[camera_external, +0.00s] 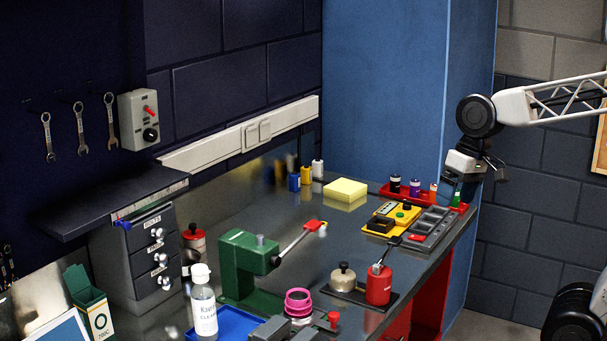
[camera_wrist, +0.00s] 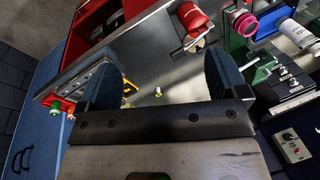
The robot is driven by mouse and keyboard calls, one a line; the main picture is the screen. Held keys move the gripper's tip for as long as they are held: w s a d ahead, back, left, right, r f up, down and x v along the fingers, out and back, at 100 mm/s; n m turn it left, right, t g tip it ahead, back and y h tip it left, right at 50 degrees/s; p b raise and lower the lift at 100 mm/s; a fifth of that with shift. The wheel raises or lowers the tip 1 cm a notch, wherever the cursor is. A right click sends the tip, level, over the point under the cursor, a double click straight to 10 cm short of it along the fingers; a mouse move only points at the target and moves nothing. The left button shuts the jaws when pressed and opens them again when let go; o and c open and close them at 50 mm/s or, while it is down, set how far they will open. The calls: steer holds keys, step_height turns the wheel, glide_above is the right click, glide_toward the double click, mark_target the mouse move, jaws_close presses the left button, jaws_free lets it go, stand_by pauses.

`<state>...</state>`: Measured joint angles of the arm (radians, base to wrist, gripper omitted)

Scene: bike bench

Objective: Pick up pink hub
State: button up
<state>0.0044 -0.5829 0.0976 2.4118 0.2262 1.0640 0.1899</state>
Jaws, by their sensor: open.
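The pink hub (camera_external: 298,302) is a short ringed cylinder near the front of the bench in the external view, in front of the green press (camera_external: 245,265) and beside a grey vise-like block. It also shows in the wrist view (camera_wrist: 243,24) at the upper right, next to the green press. My gripper (camera_external: 470,185) is at the far right end of the bench in the external view, well away from the hub. In the wrist view my gripper (camera_wrist: 165,85) has its two dark fingers wide apart with nothing held between them.
A red can (camera_external: 379,285) and a beige can (camera_external: 342,278) stand on a dark tray right of the hub. A clear bottle (camera_external: 203,305) stands in a blue tray to its left. A yellow multimeter (camera_external: 391,217) and grey tray (camera_external: 433,229) lie near my gripper. Mid-bench is fairly clear.

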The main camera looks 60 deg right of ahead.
steer(key=w+a+m+y, duration=0.5)
steer(key=w+a+m, duration=0.25)
steer(key=w, duration=0.35)
steer(key=w+a+m+y, duration=0.6)
steer(key=w+m, duration=0.3)
steer(key=w, duration=0.2)
glide_toward(298, 296)
steer(key=d, duration=0.1)
steer(key=shift+s+d+r+t, duration=0.2)
steer(key=shift+s+r+t, duration=0.2)
steer(key=shift+s, duration=0.1)
steer(key=shift+a+f, duration=0.1)
steer(key=shift+a, duration=0.05)
steer(key=shift+x, duration=3)
steer(key=shift+x, duration=2.8)
